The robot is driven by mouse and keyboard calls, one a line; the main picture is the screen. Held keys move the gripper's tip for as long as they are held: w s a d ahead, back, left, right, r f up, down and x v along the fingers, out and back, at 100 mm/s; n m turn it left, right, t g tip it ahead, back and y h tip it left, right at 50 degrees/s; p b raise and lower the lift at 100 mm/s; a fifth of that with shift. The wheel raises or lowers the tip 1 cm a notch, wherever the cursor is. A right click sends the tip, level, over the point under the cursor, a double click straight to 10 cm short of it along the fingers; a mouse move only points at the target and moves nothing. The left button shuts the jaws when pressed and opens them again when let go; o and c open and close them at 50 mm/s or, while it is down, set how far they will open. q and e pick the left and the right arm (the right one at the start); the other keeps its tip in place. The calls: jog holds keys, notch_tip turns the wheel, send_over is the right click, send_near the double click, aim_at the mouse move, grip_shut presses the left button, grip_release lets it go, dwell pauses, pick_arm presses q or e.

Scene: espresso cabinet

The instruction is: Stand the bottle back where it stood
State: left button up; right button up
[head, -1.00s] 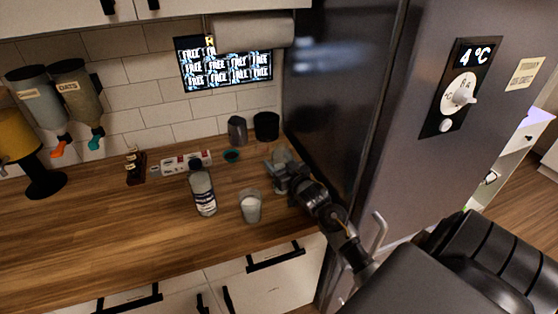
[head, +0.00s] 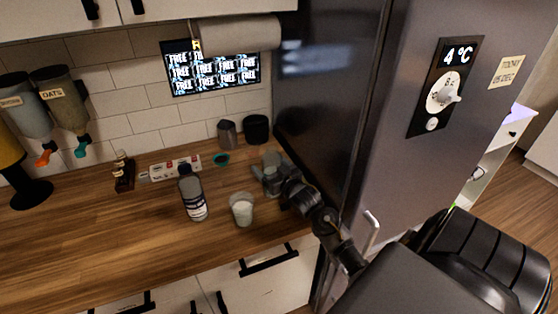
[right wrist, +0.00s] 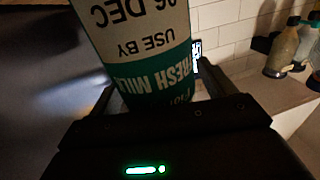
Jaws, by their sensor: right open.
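In the right wrist view, which is upside down, a milk bottle (right wrist: 150,45) with a white and green "FRESH MILK" label fills the middle, close up. My right gripper (right wrist: 155,85) is open, with the bottle between its fingers; its base and top are out of frame. In the head view my right gripper (head: 271,172) is low over the counter beside the fridge; I cannot clearly separate the milk bottle from it there. A dark-capped bottle with a white label (head: 193,196) stands to its left. My left gripper is not in view.
A glass of white liquid (head: 242,210) stands just left of my right gripper. A grey jug (head: 227,133), a black cup (head: 256,128) and a small teal item (head: 221,160) are behind. The fridge (head: 325,90) closes off the right. The left counter (head: 90,240) is clear.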

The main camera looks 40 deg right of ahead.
jog(key=s+a+b, duration=0.1)
jog(key=s+b, duration=0.1)
jog(key=s, duration=0.9)
jog(key=shift+s+a, duration=0.2)
jog(key=shift+a, duration=0.1)
